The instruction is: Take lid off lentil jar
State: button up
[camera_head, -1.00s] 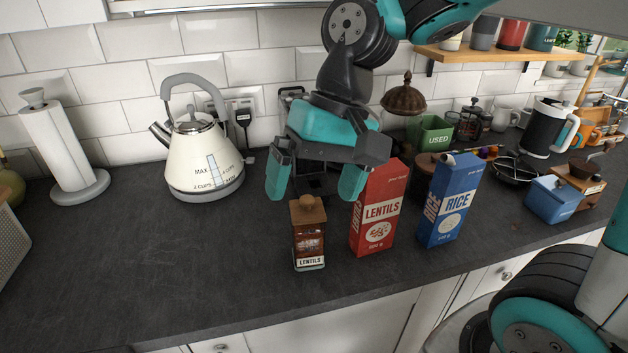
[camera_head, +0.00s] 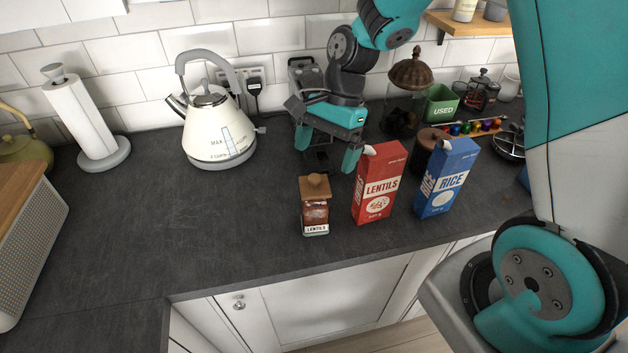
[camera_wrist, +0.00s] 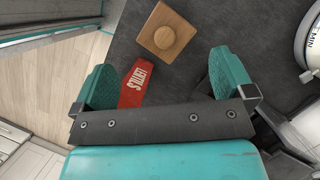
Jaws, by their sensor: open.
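The lentil jar (camera_head: 315,213) stands upright on the worktop, a small square glass jar with a LENTILS label and reddish contents. Its square wooden lid (camera_head: 315,186) with a round knob sits on top. The lid also shows from above in the wrist view (camera_wrist: 166,34), beyond the fingertips. My gripper (camera_head: 327,150) is open and empty, behind and above the jar, with its fingers apart and not touching the lid. In the wrist view my gripper (camera_wrist: 165,75) has its two teal fingers spread, with the lid ahead of the gap.
A red lentils carton (camera_head: 378,184) stands right of the jar, close to my right finger, with a blue rice carton (camera_head: 447,179) beyond it. A cream kettle (camera_head: 217,130) is at the back left. The worktop (camera_head: 190,230) left of the jar is clear.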

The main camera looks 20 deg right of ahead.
aim_at(315, 176)
jog(key=shift+w+a+p+x, duration=0.1)
jog(key=shift+p+x, duration=0.5)
jog(key=shift+x, duration=1)
jog(key=shift+w+a+p+x, duration=0.1)
jog(key=shift+p+x, duration=0.5)
jog(key=shift+x, duration=1.05)
jog(key=c, duration=0.6)
